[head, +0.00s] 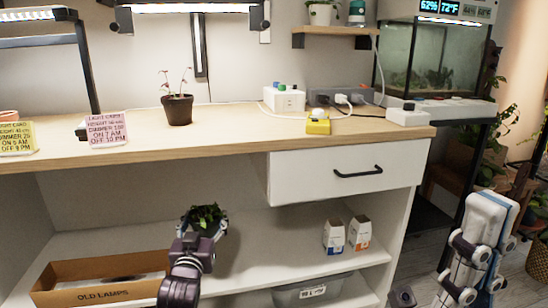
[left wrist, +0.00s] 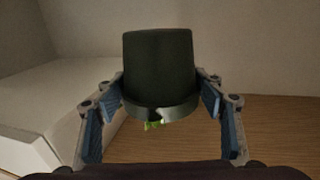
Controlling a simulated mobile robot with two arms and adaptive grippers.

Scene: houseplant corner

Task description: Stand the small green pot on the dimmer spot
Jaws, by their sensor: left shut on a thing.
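My left gripper (head: 207,228) is shut on the small green pot, seen in the left wrist view (left wrist: 158,70) as dark green, its rim between the blue finger pads. A yellow light card (head: 16,139) at the left seems to read dimmer 20; a pink card (head: 106,129) seems to read dimmer 100. My right gripper (head: 478,245) is at the right edge; its opening is unclear.
A terracotta pot (head: 8,116) is cut off at far left. A yellow device (head: 318,123) and power strips lie right. An OLD LAMPS box (head: 100,279) sits below.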

